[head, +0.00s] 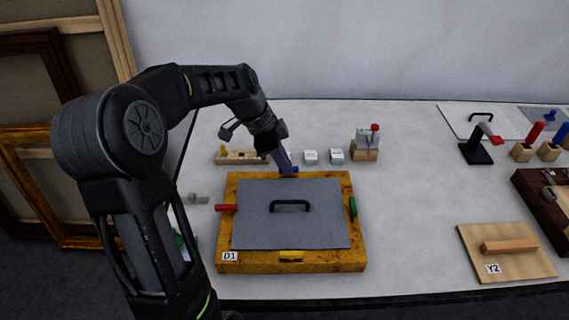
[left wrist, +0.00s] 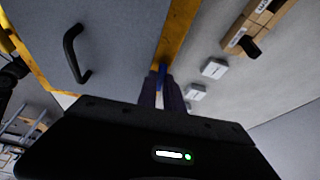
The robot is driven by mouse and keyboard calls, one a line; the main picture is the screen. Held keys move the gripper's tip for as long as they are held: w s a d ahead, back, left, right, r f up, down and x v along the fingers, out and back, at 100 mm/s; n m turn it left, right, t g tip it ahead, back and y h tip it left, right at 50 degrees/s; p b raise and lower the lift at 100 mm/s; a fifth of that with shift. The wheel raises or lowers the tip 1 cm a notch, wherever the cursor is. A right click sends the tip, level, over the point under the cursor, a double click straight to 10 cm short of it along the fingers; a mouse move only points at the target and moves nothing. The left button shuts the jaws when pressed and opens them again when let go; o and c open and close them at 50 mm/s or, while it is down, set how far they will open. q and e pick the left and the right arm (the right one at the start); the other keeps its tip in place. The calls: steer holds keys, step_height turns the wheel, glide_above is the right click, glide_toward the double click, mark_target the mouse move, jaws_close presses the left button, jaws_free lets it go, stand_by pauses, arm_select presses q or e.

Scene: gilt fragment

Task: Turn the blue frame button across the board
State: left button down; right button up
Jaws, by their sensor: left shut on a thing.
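A golden wooden frame (head: 290,266) labelled D1 lies on the table, with a grey board (head: 265,230) inside it and a black handle (head: 290,206) on the board. The blue button (head: 295,169) is at the middle of the frame's far side. My left gripper (head: 288,168) is shut on the blue button from above. In the left wrist view the blue button (left wrist: 162,72) shows between the fingertips, partly hidden; I cannot tell exactly how it is turned. A red button (head: 227,208) is on the left side, a green one (head: 352,207) on the right, a yellow one (head: 291,256) at the front.
Behind the frame stand a wooden rack (head: 240,157), small white blocks (head: 311,156) and a wooden block with a red-topped tool (head: 366,148). A board labelled Y2 (head: 507,254) lies at the right. The table between is clear.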

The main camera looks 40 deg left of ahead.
arm_select(q)
steer(key=n+t+y+b, duration=0.1)
steer(key=n+b, duration=0.1)
steer(key=n, duration=0.1)
steer(key=shift+s+d+n, duration=0.1)
steer(key=shift+d+n, duration=0.05)
steer(key=shift+n, duration=0.15)
steer(key=n+b, duration=0.1)
steer(key=n, duration=0.1)
steer(key=n+y, duration=0.1)
steer(key=n, duration=0.1)
steer(key=n+y+b, duration=0.1)
steer(key=n, duration=0.1)
steer(key=shift+d+t+b, duration=0.3)
steer(key=shift+t+b, duration=0.05)
steer(key=shift+t, duration=0.05)
steer(key=n+y+b, duration=0.2)
steer(key=n, duration=0.2)
steer(key=shift+d+f+n+b, duration=0.1)
steer(key=shift+d+n+b, duration=0.05)
steer(key=shift+n+b, duration=0.2)
steer(key=shift+d+n+g+y+b, duration=0.1)
steer(key=shift+n+g+y+b, duration=0.6)
steer(key=shift+n, duration=0.75)
steer(key=c, duration=1.5)
jaws_free()
